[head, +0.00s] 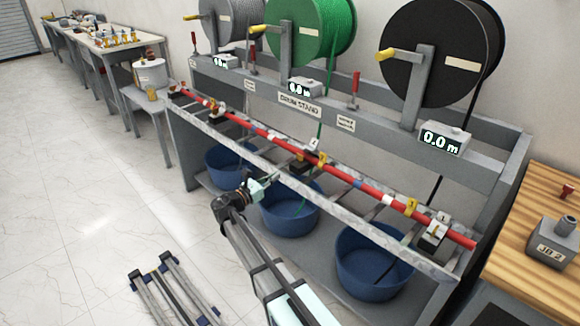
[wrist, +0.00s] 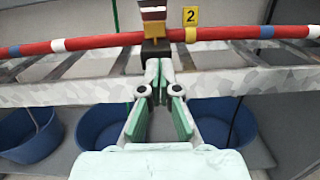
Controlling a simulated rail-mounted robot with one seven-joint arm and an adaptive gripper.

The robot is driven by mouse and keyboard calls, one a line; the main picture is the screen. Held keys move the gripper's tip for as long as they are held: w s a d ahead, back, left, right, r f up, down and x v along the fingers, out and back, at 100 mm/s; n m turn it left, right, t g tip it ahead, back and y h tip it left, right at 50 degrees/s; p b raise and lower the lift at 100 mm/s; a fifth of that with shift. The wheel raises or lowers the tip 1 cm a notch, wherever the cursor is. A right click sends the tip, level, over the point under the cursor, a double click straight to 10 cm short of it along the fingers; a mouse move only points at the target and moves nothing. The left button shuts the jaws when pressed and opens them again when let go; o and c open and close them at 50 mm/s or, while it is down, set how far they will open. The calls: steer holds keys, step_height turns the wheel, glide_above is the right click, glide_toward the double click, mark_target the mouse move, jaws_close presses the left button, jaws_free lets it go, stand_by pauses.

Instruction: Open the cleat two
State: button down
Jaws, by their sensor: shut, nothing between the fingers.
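Cleat two is in the wrist view as a dark block (wrist: 155,50) under the red cable (wrist: 105,41), with a brown and white part above the cable. A yellow tag marked 2 (wrist: 191,17) stands to its right. In the head view the dark cleat (head: 299,166) sits mid-rail, left of its yellow tag (head: 321,159). I cannot tell the state of its latch. My gripper (wrist: 161,72) is shut and empty, its fingertips pointing at the rail just below the cleat. In the head view my gripper (head: 266,184) is in front of the rail.
The grey rail (wrist: 90,91) crosses in front of the cable. Blue tubs (head: 372,262) stand below it. Drums, including a green one (head: 305,30), stand behind. A wooden bench (head: 535,230) is at right.

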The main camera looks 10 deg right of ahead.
mark_target(295, 167)
steer(key=shift+n, duration=0.3)
steer(key=p+x, duration=0.2)
steer(key=x, duration=0.7)
steer(key=shift+w+r, duration=0.2)
steer(key=shift+w, duration=0.05)
steer(key=shift+w+d+r+p, duration=0.2)
steer(key=shift+w+d+r, duration=0.1)
steer(key=shift+d+r, duration=0.2)
steer(key=shift+w+d+r+p, duration=0.15)
steer(key=shift+w+d+r, duration=0.2)
steer(key=shift+r, duration=0.3)
steer(key=shift+w+d+r, duration=0.15)
steer(key=shift+d+r, duration=0.25)
